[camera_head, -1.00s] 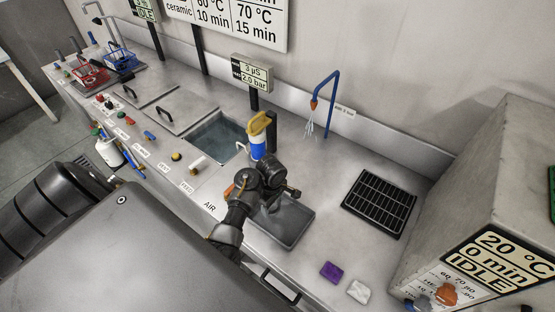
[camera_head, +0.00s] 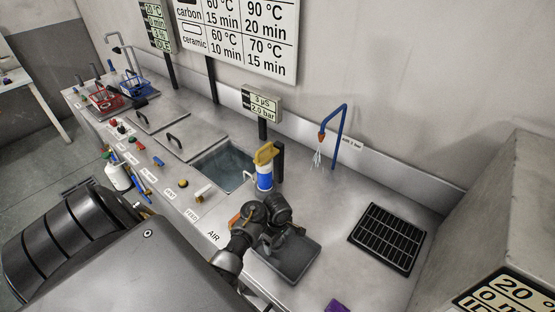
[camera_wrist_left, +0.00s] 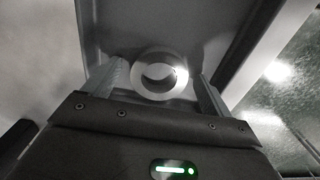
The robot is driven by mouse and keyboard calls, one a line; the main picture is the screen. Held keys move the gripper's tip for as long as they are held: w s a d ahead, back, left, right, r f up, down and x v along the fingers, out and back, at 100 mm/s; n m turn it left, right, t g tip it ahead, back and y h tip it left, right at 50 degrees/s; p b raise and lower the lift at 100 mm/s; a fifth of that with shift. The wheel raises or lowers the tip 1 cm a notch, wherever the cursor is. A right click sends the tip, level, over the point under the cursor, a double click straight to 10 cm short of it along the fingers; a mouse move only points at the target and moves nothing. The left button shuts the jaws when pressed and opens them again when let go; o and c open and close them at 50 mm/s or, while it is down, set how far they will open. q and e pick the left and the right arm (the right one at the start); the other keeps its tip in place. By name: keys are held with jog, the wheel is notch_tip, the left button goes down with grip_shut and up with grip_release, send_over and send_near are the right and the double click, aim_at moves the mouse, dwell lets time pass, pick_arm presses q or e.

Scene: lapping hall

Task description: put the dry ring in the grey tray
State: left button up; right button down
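The grey tray (camera_head: 308,262) is on the bench, a shallow dark-grey box under my left gripper (camera_head: 272,238). The arm hides part of it and hides the ring in the head view. In the left wrist view a pale metal ring (camera_wrist_left: 139,78) lies between the two fingers of my left gripper (camera_wrist_left: 162,72). The fingers stand apart on either side of the ring, with a small gap on the right; the gripper looks open. A flat grey surface with a raised edge shows behind the ring. My right gripper is not in view.
A black slotted rack (camera_head: 388,238) lies to the right, near a blue hooked pipe (camera_head: 340,135). A purple block (camera_head: 337,306) is at the front edge.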

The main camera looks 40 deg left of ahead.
pick_arm(q)
jog(key=shift+r, duration=0.4)
notch_tip(320, 180, up, 12)
jog(key=shift+f, duration=0.2)
dwell(0.5)
